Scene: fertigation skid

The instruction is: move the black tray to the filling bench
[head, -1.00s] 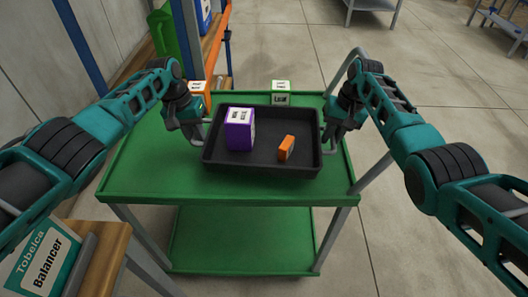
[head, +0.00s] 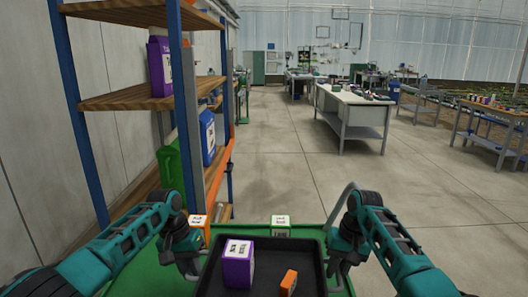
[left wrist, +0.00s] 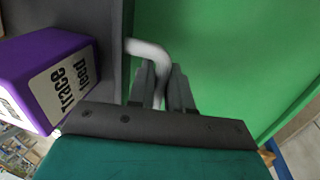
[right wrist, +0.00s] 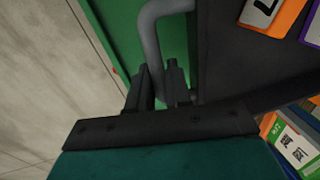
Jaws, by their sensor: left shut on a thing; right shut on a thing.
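The black tray (head: 270,247) is at the bottom of the head view, over the green cart top (head: 135,276). It holds a purple box (head: 238,265) and a small orange box (head: 289,282). My left gripper (head: 189,268) is shut on the tray's left handle, a grey bar that shows in the left wrist view (left wrist: 150,52). My right gripper (head: 343,268) is shut on the right handle, which shows in the right wrist view (right wrist: 150,45). I cannot tell whether the tray touches the cart. Which distant bench is the filling bench is unclear.
A shelf rack (head: 150,100) with containers stands left. A white-topped bench (head: 352,103) stands ahead. Another table (head: 490,128) is far right. Open floor lies between.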

